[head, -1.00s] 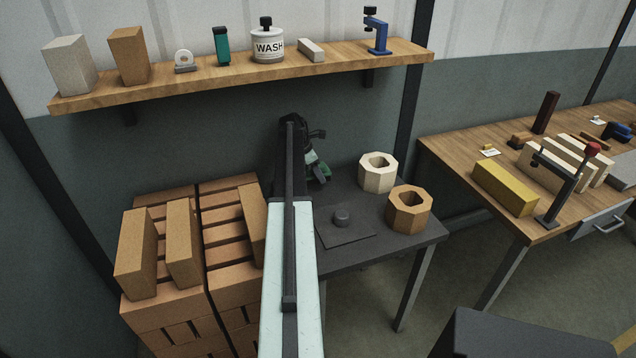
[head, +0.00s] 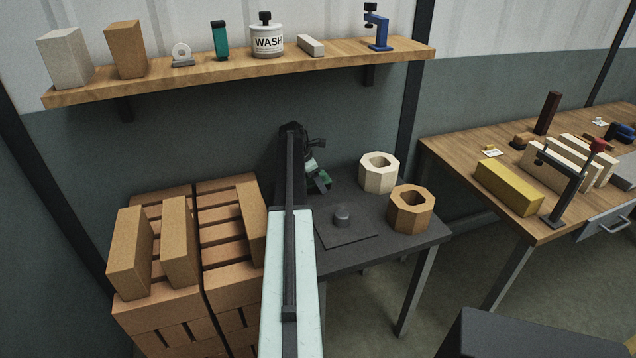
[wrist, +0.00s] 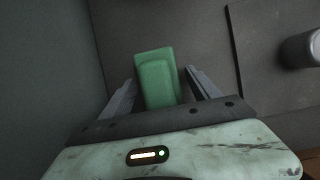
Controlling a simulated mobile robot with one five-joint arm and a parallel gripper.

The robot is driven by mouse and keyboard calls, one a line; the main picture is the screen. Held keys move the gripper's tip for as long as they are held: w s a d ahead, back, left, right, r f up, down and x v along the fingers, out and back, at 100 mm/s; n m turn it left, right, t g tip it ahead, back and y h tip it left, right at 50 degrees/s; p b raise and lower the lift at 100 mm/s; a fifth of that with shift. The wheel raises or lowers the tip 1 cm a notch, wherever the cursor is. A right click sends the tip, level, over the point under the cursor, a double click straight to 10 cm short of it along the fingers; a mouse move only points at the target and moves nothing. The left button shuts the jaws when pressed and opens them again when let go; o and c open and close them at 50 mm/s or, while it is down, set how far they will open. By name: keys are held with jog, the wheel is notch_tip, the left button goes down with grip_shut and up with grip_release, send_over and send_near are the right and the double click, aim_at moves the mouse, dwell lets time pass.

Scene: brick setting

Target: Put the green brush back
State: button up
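The green brush (wrist: 158,78) shows in the wrist view as a green block between the two fingers of my gripper (wrist: 160,76). The fingers stand on either side of it with narrow gaps, and its far end reaches past their tips. In the head view, my gripper (head: 318,172) is over the back left of the dark table, near the wall, and a bit of the green brush (head: 324,180) shows beside it. My arm hides much of that spot. I cannot see any bristles.
The dark table (head: 400,240) holds a cream ring (head: 379,172), a brown ring (head: 409,208) and a flat plate with a grey knob (head: 342,216). Stacked bricks (head: 180,240) stand left. A wall shelf (head: 220,76) holds several items. A wooden workbench (head: 455,165) stands right.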

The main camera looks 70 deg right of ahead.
jog(key=shift+r, duration=0.1)
jog(key=shift+r+p, duration=0.25)
jog(key=shift+p, duration=0.15)
jog(key=p+v, duration=1)
jog(key=v, duration=0.1)
jog(key=shift+r, duration=0.25)
jog(key=shift+w+a+r+p, duration=0.1)
jog(key=shift+r+p, duration=0.05)
jog(key=shift+p, duration=0.3)
